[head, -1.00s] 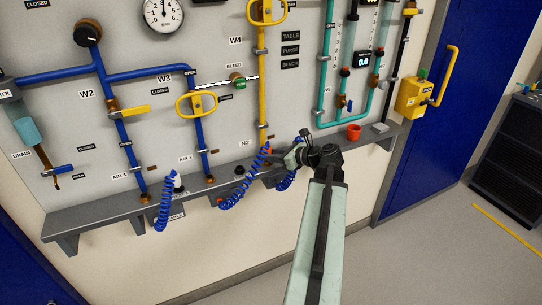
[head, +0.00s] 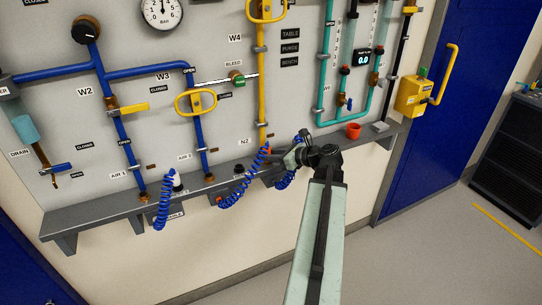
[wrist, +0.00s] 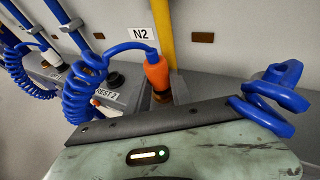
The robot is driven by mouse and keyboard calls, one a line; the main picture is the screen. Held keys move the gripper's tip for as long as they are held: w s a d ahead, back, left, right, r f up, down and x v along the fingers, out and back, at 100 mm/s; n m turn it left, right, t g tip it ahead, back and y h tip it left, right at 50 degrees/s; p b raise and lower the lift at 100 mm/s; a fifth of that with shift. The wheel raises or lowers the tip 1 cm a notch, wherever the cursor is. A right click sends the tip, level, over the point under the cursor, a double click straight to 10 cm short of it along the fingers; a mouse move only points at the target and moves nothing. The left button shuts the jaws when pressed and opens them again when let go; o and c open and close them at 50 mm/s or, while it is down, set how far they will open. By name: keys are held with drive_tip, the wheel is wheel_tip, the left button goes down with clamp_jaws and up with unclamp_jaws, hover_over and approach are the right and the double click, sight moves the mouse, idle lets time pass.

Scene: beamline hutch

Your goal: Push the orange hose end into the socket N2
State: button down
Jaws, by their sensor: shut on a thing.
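The orange hose end (wrist: 157,72) stands nearly upright under the N2 label (wrist: 143,34), with the blue coiled hose (wrist: 88,90) leaving its top. Its lower end meets the dark brass socket N2 (wrist: 161,97) on the ledge; I cannot tell how deep it sits. In the head view the orange hose end (head: 267,150) is small and partly covered. My gripper (head: 276,154) reaches in from the right at the foot of the yellow pipe and is shut on the hose end. The fingertips are hidden behind the pale green gripper body in the wrist view.
The grey ledge (head: 105,212) runs along the wall below the pipes. Another blue coiled hose (head: 163,203) hangs at the left. A dark round holder (wrist: 115,79) is by the REST 2 label. The yellow pipe (wrist: 168,28) rises behind. An orange cup (head: 353,131) stands to the right.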

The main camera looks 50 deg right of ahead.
drive_tip(key=shift+f, duration=0.15)
drive_tip(key=c, duration=1.1)
unclamp_jaws()
drive_tip(key=shift+o, duration=0.2)
drive_tip(key=shift+s, duration=0.1)
drive_tip(key=a+p+v, duration=0.1)
drive_tip(key=p+v, duration=0.1)
drive_tip(key=v, duration=0.5)
drive_tip(key=shift+s+d+p, duration=0.3)
drive_tip(key=shift+d, duration=0.2)
